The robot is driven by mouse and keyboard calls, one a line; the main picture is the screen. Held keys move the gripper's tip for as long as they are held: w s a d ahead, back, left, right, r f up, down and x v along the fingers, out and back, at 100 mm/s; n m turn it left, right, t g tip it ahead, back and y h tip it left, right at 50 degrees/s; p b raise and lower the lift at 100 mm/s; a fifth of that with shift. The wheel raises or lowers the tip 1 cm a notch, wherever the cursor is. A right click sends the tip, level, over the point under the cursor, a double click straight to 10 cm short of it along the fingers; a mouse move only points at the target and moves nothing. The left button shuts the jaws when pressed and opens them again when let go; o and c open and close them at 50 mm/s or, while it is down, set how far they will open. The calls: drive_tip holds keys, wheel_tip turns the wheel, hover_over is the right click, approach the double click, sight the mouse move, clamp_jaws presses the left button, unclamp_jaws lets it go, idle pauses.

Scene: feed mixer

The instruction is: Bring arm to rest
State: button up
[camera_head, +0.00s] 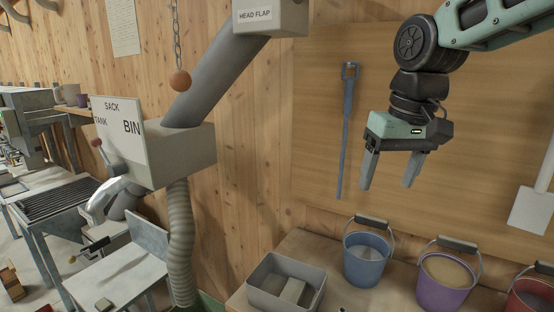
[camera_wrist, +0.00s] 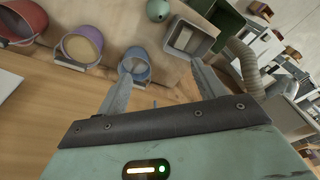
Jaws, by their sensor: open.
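My gripper (camera_head: 393,170) hangs from my arm at the upper right in the head view, fingers pointing down. Its two fingers are apart with nothing between them. It is in the air above the bench, higher than the blue bucket (camera_head: 366,258) and in front of the wooden wall. In the wrist view the open fingers of my gripper (camera_wrist: 160,88) point toward the bench, with the blue bucket (camera_wrist: 134,65) beyond them.
A purple bucket (camera_head: 444,286), a red bucket (camera_head: 529,295) and a grey tray (camera_head: 262,297) stand on the bench (camera_head: 235,300). A SACK TANK BIN box (camera_head: 190,155) with a ribbed hose (camera_head: 181,240) is at left. A blue rod (camera_head: 346,130) hangs on the wall.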

drive_tip(key=s+a+f+n+g+b, duration=0.1)
drive_tip(key=s+a+f+n, duration=0.1)
drive_tip(key=s+f, duration=0.7)
drive_tip(key=s+a+f+n+b, duration=0.2)
drive_tip(key=s+a+f+n, duration=0.1)
drive_tip(key=s+f, duration=0.7)
drive_tip(key=s, duration=0.4)
drive_tip(key=shift+a+n+g, duration=0.25)
drive_tip(key=shift+n+g, duration=0.15)
